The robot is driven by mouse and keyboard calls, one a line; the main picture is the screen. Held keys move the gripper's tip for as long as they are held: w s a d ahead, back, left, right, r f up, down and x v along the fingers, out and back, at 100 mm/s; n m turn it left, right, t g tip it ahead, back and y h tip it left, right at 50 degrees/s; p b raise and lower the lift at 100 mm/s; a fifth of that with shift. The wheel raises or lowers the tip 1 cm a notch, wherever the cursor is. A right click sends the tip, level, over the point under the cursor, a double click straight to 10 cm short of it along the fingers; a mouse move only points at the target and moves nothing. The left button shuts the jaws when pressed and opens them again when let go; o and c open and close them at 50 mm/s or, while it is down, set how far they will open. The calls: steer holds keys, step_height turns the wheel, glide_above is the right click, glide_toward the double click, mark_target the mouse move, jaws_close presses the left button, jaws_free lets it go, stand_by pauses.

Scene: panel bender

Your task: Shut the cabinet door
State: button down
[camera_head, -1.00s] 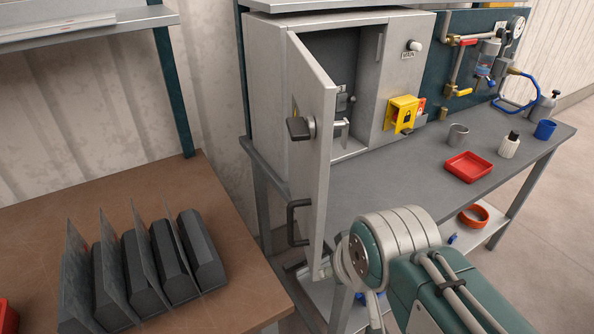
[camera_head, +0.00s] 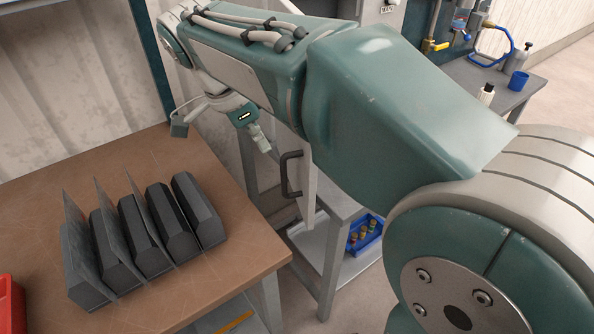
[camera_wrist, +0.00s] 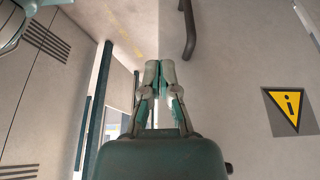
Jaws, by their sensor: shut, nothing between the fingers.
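The cabinet door (camera_head: 308,190) stands swung out from the cabinet. In the head view only its lower part shows below my arm, with its dark handle (camera_head: 291,174). My gripper (camera_head: 263,147) is just left of the handle, on the door's outer side, with a gap between them. In the wrist view the shut, empty fingers (camera_wrist: 159,66) point up the picture, beside a pale panel (camera_wrist: 232,90) with a dark handle (camera_wrist: 188,28) and a yellow triangle sign (camera_wrist: 287,108). The cabinet (camera_head: 391,16) is mostly hidden behind my arm.
A brown table (camera_head: 130,165) with several dark blocks and thin plates stands at left, close to my gripper. A red bin (camera_head: 10,303) is at its left edge. The grey bench (camera_head: 470,80) holds a blue cup (camera_head: 518,80). A blue bin (camera_head: 366,235) sits on the lower shelf.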

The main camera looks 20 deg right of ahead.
steer(key=a+m, duration=0.1)
steer(key=a, duration=0.1)
glide_above(308, 187)
steer(key=a, duration=0.2)
steer(key=shift+s+d+f, duration=0.1)
steer(key=shift+f, duration=4.45)
